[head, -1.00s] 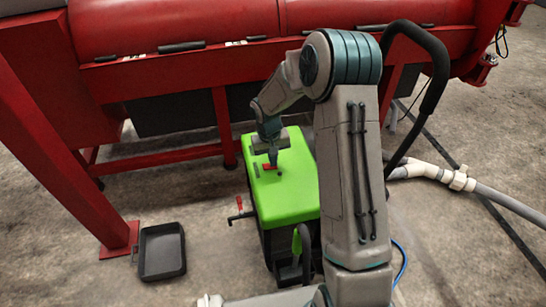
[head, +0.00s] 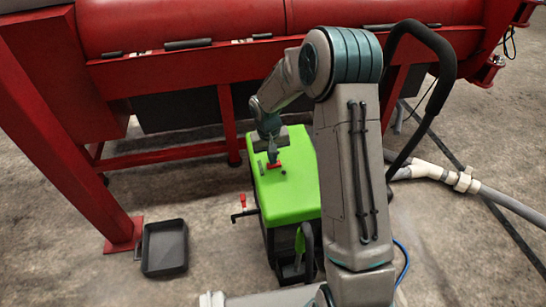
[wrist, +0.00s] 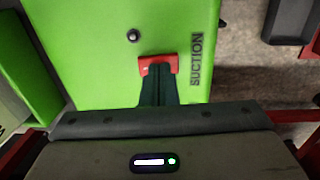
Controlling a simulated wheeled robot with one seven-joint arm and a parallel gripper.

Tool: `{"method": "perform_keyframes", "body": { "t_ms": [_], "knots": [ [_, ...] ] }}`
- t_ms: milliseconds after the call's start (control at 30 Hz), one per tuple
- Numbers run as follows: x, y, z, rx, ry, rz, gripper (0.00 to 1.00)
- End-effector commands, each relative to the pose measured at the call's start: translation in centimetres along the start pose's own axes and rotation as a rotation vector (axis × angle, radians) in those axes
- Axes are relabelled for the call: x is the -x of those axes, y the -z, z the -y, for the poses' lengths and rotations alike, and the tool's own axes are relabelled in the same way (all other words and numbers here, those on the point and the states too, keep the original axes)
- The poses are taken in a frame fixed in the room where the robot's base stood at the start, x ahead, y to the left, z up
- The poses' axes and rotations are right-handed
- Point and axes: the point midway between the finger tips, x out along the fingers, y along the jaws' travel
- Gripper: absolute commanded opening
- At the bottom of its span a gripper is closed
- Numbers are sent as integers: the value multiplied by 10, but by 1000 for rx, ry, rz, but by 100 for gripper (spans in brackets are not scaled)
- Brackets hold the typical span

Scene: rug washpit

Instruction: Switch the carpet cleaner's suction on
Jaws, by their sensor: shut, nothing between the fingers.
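The carpet cleaner (head: 290,195) is a bright green-topped machine on the floor in the head view. Its red switch (head: 275,166) is on the green top, and in the wrist view the red switch (wrist: 157,62) sits beside the black word SUCTION (wrist: 196,60). My gripper (head: 273,158) is over the top of the cleaner. In the wrist view my gripper (wrist: 158,80) is shut and empty, its dark fingertips at the near edge of the switch and overlapping it. I cannot tell whether they press it or which way it is tilted.
A small black knob (wrist: 133,35) stands near the switch. A red lever (head: 242,201) juts from the cleaner's left side. A black tray (head: 164,248) lies on the floor at left. The red machine (head: 190,75) stands behind, and a grey hose (head: 500,198) runs at right.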

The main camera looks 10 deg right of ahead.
Motion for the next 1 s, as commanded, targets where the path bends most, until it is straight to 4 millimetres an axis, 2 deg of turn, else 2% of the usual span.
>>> {"method": "perform_keyframes", "body": {
  "t_ms": [267,400,600,800,1000],
  "knots": [
    [48,1,2,1,0,-3,0],
    [81,1,4,0,0,-4,0],
    [118,0,6,1,0,-3,0],
    [134,0,6,-1,0,0,0],
    [135,0,6,-1,0,1,0]
  ]
}}
